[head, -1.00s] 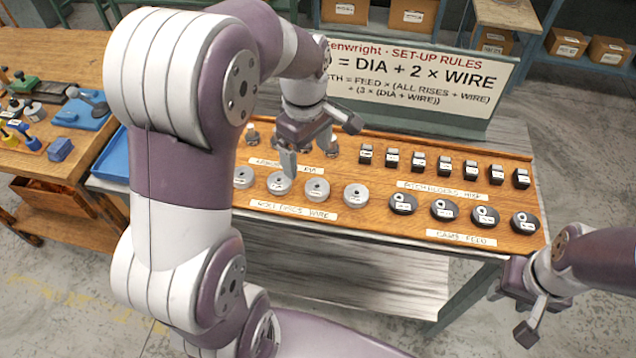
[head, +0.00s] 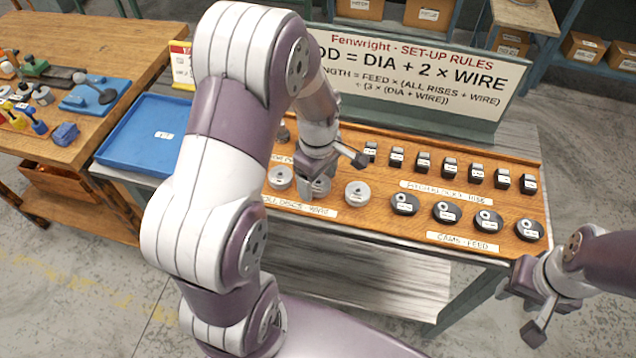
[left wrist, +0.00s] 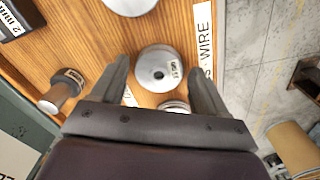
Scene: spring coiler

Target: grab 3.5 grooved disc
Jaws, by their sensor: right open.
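Grey grooved discs stand in a row on the wooden board: one disc (head: 280,178) left of my left gripper, one (head: 357,193) right of it, and one under it. My left gripper (head: 318,190) is low over that middle disc. In the left wrist view this disc (left wrist: 158,68) lies between the open fingers, with a gap visible on both sides. Its small label is too blurred to read. Another disc (left wrist: 172,105) is partly hidden by the gripper body, and one (left wrist: 130,4) is cut off at the top. My right gripper (head: 520,312) is open and empty at lower right.
Black cams (head: 447,211) and black blocks (head: 449,170) stand on the board's right part. A sign (head: 420,75) stands behind. A blue tray (head: 125,150) lies to the left. A short post (left wrist: 62,90) stands near the left finger in the wrist view.

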